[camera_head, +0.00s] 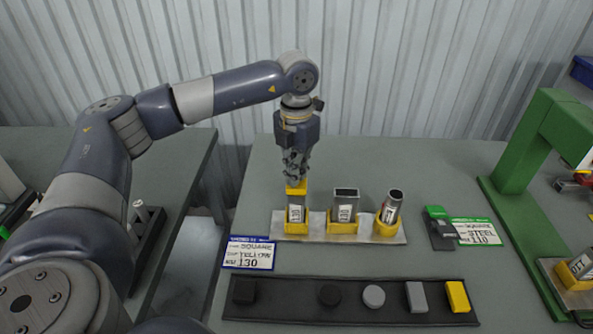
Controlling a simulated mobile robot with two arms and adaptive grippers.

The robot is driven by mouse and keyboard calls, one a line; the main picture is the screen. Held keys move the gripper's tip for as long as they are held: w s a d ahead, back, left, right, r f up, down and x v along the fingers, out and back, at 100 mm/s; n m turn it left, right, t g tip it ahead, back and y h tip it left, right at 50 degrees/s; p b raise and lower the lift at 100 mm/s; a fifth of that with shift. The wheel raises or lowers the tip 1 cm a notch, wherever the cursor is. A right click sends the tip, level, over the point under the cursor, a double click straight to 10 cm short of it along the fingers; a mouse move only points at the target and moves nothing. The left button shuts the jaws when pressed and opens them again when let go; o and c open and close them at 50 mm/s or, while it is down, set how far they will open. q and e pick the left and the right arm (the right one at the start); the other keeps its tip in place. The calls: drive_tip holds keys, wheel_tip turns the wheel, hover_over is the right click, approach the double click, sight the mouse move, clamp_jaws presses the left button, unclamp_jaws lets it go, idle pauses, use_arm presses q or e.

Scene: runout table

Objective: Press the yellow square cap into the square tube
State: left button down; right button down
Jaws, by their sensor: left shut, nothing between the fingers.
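The square tube (296,213), grey with a white label, stands upright in the leftmost yellow holder on a metal plate. The yellow square cap (296,188) is at the tube's top end; how deep it sits cannot be told. My left gripper (295,177) points straight down over the cap, shut, with nothing between its fingers. Its fingertips are at or just above the cap; contact cannot be made out. The tube's mouth is hidden by the cap and gripper. My right gripper is not in view.
A rectangular tube (345,208) and a tilted round tube (391,207) stand just right, open on top. A dark tray (400,316) in front holds several caps, including another yellow one (457,296). A label card (250,253) lies front left. A green press frame (521,150) stands right.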

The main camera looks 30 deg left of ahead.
use_arm(q)
drive_tip(key=shift+f+b, duration=0.3)
drive_tip(key=shift+f, duration=0.15)
drive_tip(key=shift+f+b, duration=0.3)
drive_tip(key=shift+f, duration=0.15)
drive_tip(key=shift+r, duration=0.1)
wheel_tip(320, 180, up, 2)
drive_tip(key=shift+r+p, duration=0.1)
drive_tip(key=shift+p, duration=0.65)
drive_tip(key=shift+r, duration=0.4)
wheel_tip(320, 180, up, 12)
drive_tip(key=shift+f, duration=0.15)
idle(0.8)
